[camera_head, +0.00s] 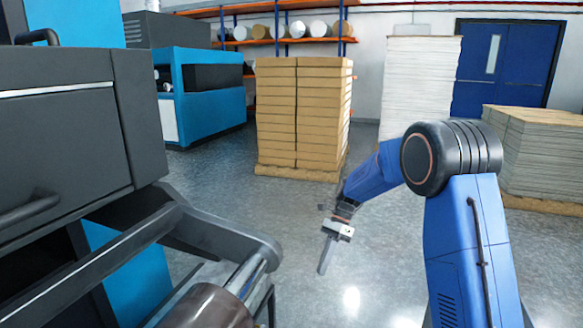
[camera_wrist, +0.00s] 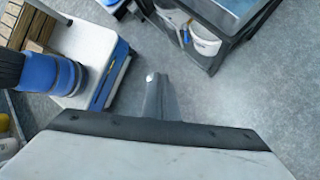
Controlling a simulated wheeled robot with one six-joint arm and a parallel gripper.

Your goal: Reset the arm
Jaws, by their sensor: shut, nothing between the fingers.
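My gripper (camera_head: 325,254) hangs at the end of my blue arm, right of the machine's roller frame, over the open floor. Its fingers point down and look closed together as one narrow grey bar, with nothing held. In the wrist view, my gripper (camera_wrist: 160,85) shows as a grey finger shape pointing away over bare floor. It touches nothing that I can see.
A dark machine (camera_head: 60,130) with a brown roll (camera_head: 205,308) on its front bar stands close on the left. A stack of brown boxes (camera_head: 300,115) stands behind my gripper. Paper stacks (camera_head: 420,80) and a blue door (camera_head: 508,65) are farther back. The grey floor (camera_head: 375,280) around my gripper is clear.

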